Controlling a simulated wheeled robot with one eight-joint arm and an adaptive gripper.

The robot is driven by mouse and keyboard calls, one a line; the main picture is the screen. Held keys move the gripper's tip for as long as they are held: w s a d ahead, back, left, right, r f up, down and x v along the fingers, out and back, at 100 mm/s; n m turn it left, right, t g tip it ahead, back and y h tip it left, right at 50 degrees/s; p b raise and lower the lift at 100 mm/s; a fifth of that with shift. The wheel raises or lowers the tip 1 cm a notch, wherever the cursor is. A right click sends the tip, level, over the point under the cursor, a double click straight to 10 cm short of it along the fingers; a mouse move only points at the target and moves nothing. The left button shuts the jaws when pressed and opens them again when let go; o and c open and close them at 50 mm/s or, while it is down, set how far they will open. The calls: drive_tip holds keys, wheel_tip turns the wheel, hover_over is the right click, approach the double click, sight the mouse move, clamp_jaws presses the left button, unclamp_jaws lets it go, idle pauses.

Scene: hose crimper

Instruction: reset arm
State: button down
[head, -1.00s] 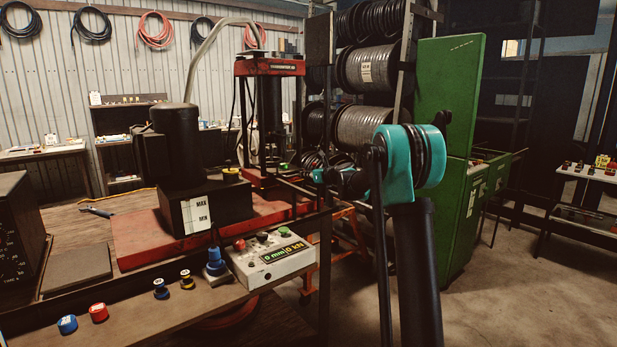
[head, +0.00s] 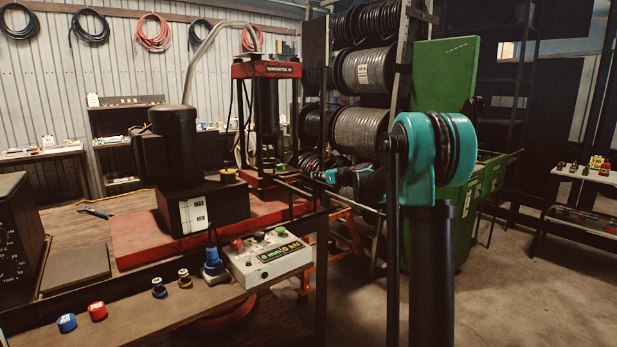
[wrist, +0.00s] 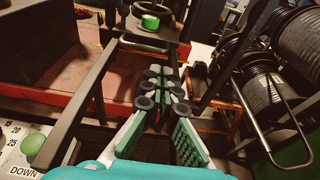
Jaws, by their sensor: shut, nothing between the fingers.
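My arm shows in the head view, with its teal joint standing at right of centre in front of the green cabinet. My gripper (wrist: 161,88) reaches away from the wrist camera, with green pads and black round joints. Its fingers are closed together and hold nothing.
The control box (head: 267,257) reads 0 mm and 0 kN on the bench's front edge. The red crimper press (head: 266,69) stands behind. Hose reels (head: 362,72) and a green cabinet (head: 443,75) stand behind my arm. Floor (head: 520,290) at right is clear.

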drive_tip(key=s+d+f+n+g+h, duration=0.3)
drive_tip(key=s+f+n, duration=0.6)
drive_tip(key=s, duration=0.8)
drive_tip(key=s+d+f+n+g+h, duration=0.2)
drive_tip(key=s+d+f+n, duration=0.3)
drive_tip(key=s+f+n, duration=0.5)
drive_tip(key=s+d+f+n+g+h, duration=0.3)
drive_tip(key=s+f+n, duration=0.7)
drive_tip(key=s, duration=1.5)
drive_tip(key=shift+s+d+f+g+h, duration=0.2)
drive_tip(key=shift+s+d+g+h, duration=0.1)
drive_tip(key=shift+s+d+h, duration=0.15)
drive_tip(key=c, duration=2.3)
unclamp_jaws()
